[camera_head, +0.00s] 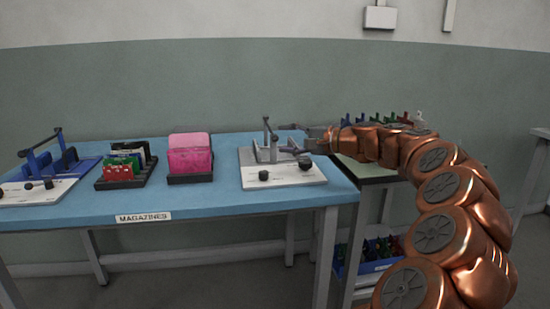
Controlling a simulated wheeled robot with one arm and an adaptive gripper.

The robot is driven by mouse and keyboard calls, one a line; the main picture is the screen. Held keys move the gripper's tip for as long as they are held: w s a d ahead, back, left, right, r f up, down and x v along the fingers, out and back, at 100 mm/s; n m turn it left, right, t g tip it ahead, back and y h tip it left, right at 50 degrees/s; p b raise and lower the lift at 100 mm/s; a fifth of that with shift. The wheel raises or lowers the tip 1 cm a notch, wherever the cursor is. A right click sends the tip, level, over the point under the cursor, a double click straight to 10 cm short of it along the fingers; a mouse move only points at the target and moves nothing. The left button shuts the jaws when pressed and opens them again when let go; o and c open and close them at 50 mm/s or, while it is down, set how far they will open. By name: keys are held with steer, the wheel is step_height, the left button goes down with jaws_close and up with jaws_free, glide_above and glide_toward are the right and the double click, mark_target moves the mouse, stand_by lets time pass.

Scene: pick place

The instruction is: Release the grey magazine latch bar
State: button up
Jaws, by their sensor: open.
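The grey magazine fixture (266,154) stands on a white base plate at the right end of the blue table. Its grey latch bar (268,128) rises at a tilt above the fixture, with a dark end at the top. My gripper (306,141) is just right of the fixture, at about the height of its upper part. It is small in view but open, and I see nothing held in it. Whether a finger touches the fixture or the bar cannot be told.
Two dark knobs (264,176) sit on the base plate. A pink block (190,155) in a black holder, a rack of coloured boards (122,168) and a blue fixture (50,163) stand to the left on the table (215,192). A green bench with coloured parts is behind my arm.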

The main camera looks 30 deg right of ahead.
mark_target(278, 138)
steer(key=d, duration=0.1)
steer(key=d+f, duration=0.1)
steer(key=d, duration=0.1)
steer(key=shift+f+m+t+h+b, duration=0.1)
steer(key=shift+m+t+h+b, duration=0.2)
steer(key=shift+m+t+h, duration=0.1)
steer(key=shift+w, duration=0.25)
steer(key=shift+b+x, duration=1.05)
steer(key=shift+x, duration=2.5)
steer(key=shift+a, duration=0.15)
jaws_close()
steer(key=shift+s, duration=0.1)
